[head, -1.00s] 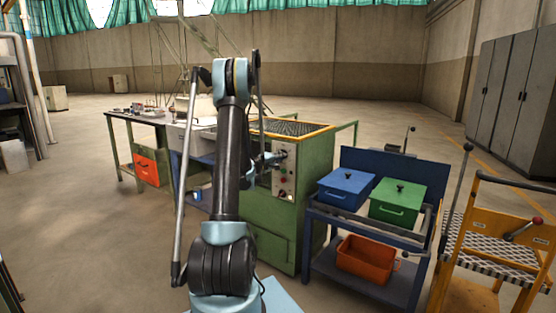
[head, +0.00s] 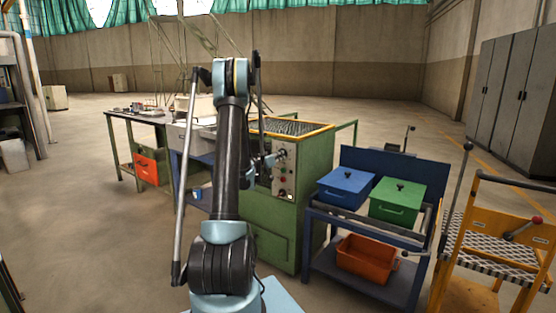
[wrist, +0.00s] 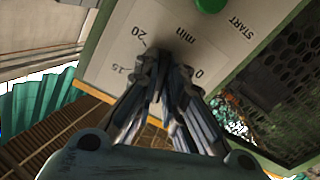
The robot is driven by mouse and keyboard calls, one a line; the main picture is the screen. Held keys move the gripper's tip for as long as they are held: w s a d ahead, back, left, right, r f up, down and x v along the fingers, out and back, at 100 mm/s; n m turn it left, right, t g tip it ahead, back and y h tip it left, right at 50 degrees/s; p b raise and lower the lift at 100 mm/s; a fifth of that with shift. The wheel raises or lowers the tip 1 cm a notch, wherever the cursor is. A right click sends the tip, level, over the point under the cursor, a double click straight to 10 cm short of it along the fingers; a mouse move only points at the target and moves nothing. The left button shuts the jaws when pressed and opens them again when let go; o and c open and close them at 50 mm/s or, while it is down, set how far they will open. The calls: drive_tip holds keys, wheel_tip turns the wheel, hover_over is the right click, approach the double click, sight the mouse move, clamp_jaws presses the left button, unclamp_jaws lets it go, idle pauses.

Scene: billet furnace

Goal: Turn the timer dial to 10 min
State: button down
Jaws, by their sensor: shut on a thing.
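The light control panel (wrist: 125,58) fills the upper part of the wrist view. Its printed marks "15", "20", "0" and "min" stand around the fingertips, with "START" and a green button (wrist: 209,3) above. My gripper (wrist: 165,70) is shut on the timer dial, its fingers pointing at the panel between the "20" and "0" marks. The fingers hide the dial and its pointer, so I cannot tell its setting. In the head view my gripper (head: 276,158) reaches the panel (head: 285,180) on the green furnace (head: 268,225).
Right of the furnace stands a blue cart (head: 312,238) with a blue box (head: 346,187), a green box (head: 397,203) and an orange bin (head: 368,259). A yellow trolley (head: 480,296) is farther right. A workbench (head: 122,117) stands left of the furnace.

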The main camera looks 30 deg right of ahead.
drive_tip(key=shift+f+m, duration=0.1)
drive_tip(key=shift+m, duration=1.8)
drive_tip(key=c, duration=1.7)
unclamp_jaws()
drive_tip(key=v, duration=1.2)
drive_tip(key=shift+f, duration=0.1)
